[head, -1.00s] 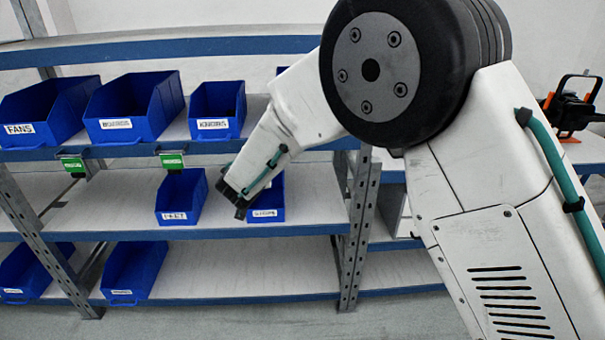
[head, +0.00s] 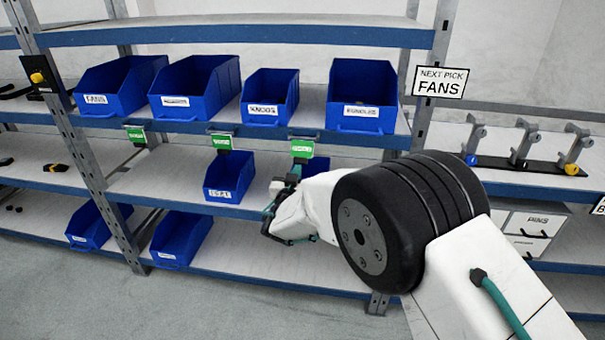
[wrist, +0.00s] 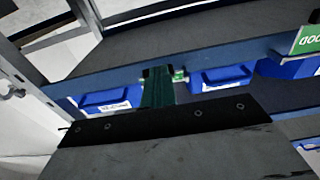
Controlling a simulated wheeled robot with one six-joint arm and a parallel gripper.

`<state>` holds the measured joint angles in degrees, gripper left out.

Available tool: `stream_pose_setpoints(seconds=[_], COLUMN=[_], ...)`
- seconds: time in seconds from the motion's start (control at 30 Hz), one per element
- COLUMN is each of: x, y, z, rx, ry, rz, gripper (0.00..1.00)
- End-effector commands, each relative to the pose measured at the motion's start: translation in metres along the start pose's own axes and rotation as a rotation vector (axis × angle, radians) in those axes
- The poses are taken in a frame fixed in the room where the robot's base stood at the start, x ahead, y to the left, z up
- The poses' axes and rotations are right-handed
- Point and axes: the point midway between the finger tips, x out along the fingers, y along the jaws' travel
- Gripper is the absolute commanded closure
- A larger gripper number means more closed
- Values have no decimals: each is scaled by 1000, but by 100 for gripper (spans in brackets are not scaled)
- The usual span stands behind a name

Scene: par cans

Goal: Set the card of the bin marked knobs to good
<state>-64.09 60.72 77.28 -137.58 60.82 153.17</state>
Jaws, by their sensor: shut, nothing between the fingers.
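The blue bin marked KNOBS (head: 270,97) stands on the upper shelf in the head view, third from the left among the labelled bins. A green card (head: 302,148) hangs on the shelf's front edge just below and to the right of it; its lettering is too small to read there. My gripper (head: 293,176) is shut and empty, just below that card; I cannot tell whether they touch. In the wrist view my gripper's fingers (wrist: 159,86) are together in front of a blue shelf edge. A green card (wrist: 309,40) at the right edge there reads GOOD upside down, partly cut off.
Two more green cards, one on the left (head: 136,134) and one in the middle (head: 221,142), hang from the same edge. The FANS bin (head: 110,88) is at left. A bin (head: 230,178) stands on the shelf below. A NEXT PICK FANS sign (head: 440,81) is on the right post.

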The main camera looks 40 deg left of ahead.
Motion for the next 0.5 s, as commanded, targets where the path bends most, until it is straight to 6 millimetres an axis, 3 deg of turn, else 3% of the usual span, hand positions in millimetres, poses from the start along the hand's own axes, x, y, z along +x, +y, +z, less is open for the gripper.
stream_pose_setpoints(seconds=[0.1,0.13,0.2,0.5], x=[-16,-20,-23,-41], y=[-5,-5,-6,-12], z=[-14,-10,12,68], rx=[2,-1,-4,-2], ry=[2,-1,-6,-5], rz=[-6,-7,-7,-14], gripper=[100,100,100,100])
